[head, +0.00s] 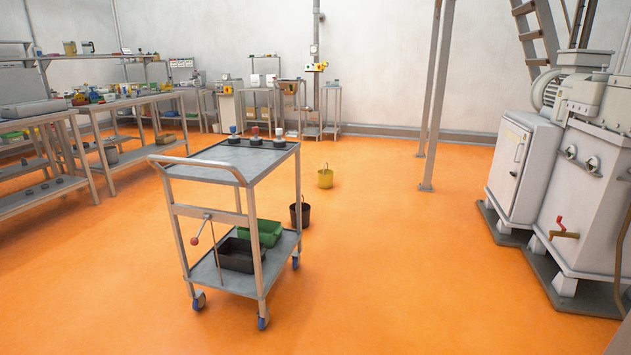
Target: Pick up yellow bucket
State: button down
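A small yellow bucket (325,179) with a raised handle stands upright on the orange floor, beyond the metal cart and a little right of it. It looks empty from here, but its inside is too small to tell. My gripper is not in the head view.
A grey cart (215,162) on wheels stands in the near middle. A dark bucket (300,215) stands beside it, nearer than the yellow one. Workbenches (75,112) line the left. Posts (432,120) and a large machine (577,220) stand right. Floor between cart and machine is clear.

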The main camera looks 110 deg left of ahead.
aim_at(325, 176)
jog(key=u, duration=3.35)
jog(key=i+j+u, duration=1.1)
jog(key=i+u, duration=0.2)
jog(key=i, duration=0.4)
jog(key=i+j+u, duration=0.1)
jog(key=i+u, duration=0.25)
jog(key=i, duration=0.25)
jog(key=i+u, duration=0.3)
jog(key=i, duration=0.3)
jog(key=i+l+u, duration=0.2)
jog(key=i+u, duration=0.15)
jog(key=i, duration=0.2)
jog(key=i+z, duration=0.25)
jog(key=i, duration=0.2)
jog(key=i+j+z, duration=0.1)
jog(key=i+z, duration=0.15)
jog(key=i, duration=0.25)
jog(key=i+j+z, duration=0.15)
jog(key=i+z, duration=0.15)
jog(key=i, duration=0.15)
jog(key=i+l+z, duration=0.2)
jog(key=i+z, duration=0.2)
jog(key=i+l+z, duration=0.15)
jog(key=i+z, duration=0.15)
jog(key=z, duration=0.15)
jog(key=i+z, duration=0.4)
jog(key=i+j+z, duration=0.15)
jog(key=i+z, duration=0.5)
jog(key=i, duration=1.3)
